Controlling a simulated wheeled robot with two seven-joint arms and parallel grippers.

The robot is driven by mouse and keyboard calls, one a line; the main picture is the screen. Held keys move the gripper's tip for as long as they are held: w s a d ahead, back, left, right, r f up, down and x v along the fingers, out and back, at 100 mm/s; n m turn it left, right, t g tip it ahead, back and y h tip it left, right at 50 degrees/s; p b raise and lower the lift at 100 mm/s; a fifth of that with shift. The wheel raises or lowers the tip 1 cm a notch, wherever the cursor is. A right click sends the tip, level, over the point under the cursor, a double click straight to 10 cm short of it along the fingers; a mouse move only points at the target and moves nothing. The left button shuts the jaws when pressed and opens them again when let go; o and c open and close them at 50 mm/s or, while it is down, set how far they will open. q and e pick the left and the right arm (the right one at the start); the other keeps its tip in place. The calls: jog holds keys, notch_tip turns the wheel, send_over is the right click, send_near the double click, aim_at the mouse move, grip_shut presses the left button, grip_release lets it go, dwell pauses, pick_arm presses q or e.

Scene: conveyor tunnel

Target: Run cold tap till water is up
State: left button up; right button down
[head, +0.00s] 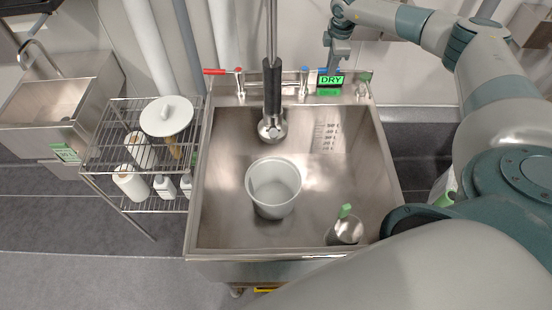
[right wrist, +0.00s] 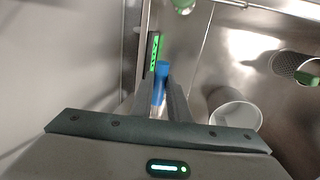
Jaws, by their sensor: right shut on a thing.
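The sink basin (head: 228,232) has a steel rim, and no water shows in it. Level marks (head: 324,137) are on its back wall, and a green display (head: 331,80) on the back edge reads DRY. The blue cold tap handle (head: 322,71) is beside the display, partly hidden. In the right wrist view the fingers are shut on the blue handle (right wrist: 160,84). The red tap handle (head: 215,72) is at the left. My left gripper is not in view.
A white bucket (head: 273,187) stands in the basin under a hanging spray head (head: 272,127). A wire rack (head: 101,163) with bottles stands left of the sink.

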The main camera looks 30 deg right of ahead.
jog(key=shift+s+a+m+g+h+p, duration=0.15)
jog(key=shift+s+a+m+p, duration=0.4)
jog(key=shift+m+p, duration=0.4)
jog(key=shift+s+a+m+g+h+p, duration=0.1)
jog(key=shift+s+a+m+p, duration=0.4)
jog(key=shift+m+p, duration=0.45)
jog(key=shift+s+a+m+g+h+p, duration=0.15)
jog(key=shift+s+a+m+p, duration=0.25)
jog(key=shift+a+m+p, duration=0.4)
jog(key=shift+d, duration=0.15)
jog(key=m+p, duration=0.1)
jog(key=p, duration=0.1)
jog(key=a+p, duration=0.1)
jog(key=p, duration=0.1)
jog(key=shift+s+m+p, duration=0.25)
jog(key=shift+m+p, duration=0.1)
jog(key=shift+m, duration=0.05)
jog(key=shift+d, duration=0.1)
dwell(4.2)
